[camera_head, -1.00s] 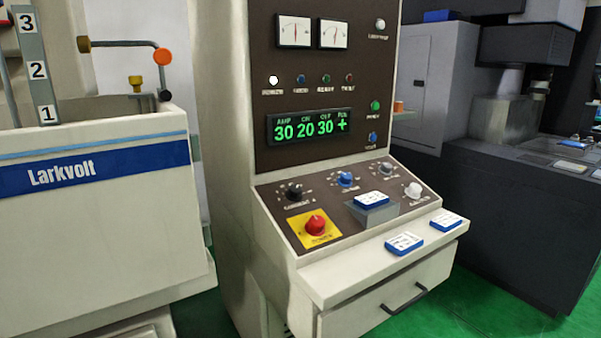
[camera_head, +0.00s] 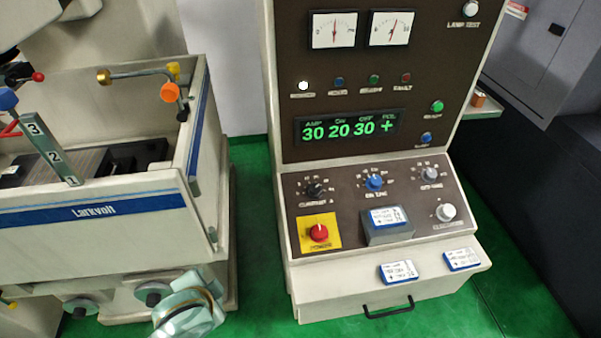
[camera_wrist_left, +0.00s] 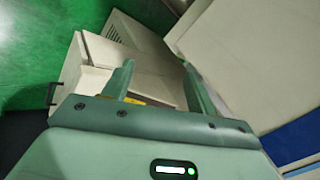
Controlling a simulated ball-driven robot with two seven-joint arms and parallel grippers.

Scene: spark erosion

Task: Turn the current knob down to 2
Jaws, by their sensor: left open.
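The current knob (camera_head: 316,189) is a small black dial at the left of the sloped control panel (camera_head: 350,207). Its label reads CURRENT. The green display (camera_head: 347,129) above reads AMP 30, then 20, 30 and a plus sign. My left gripper (camera_wrist_left: 157,67) is open, with two green fingers apart and nothing between them. In its wrist view it points toward the pale cabinet, and the knob cannot be made out there. In the head view a pale green part of my arm is low at the left, well away from the knob. My right gripper is not in view.
A red power knob (camera_head: 319,232) on a yellow plate sits just below the current knob. A blue knob (camera_head: 374,182) is to its right. Blue-edged cards (camera_head: 398,272) lie on the ledge. The Larkvolt tank (camera_head: 100,215) stands left, with green floor (camera_head: 255,220) between.

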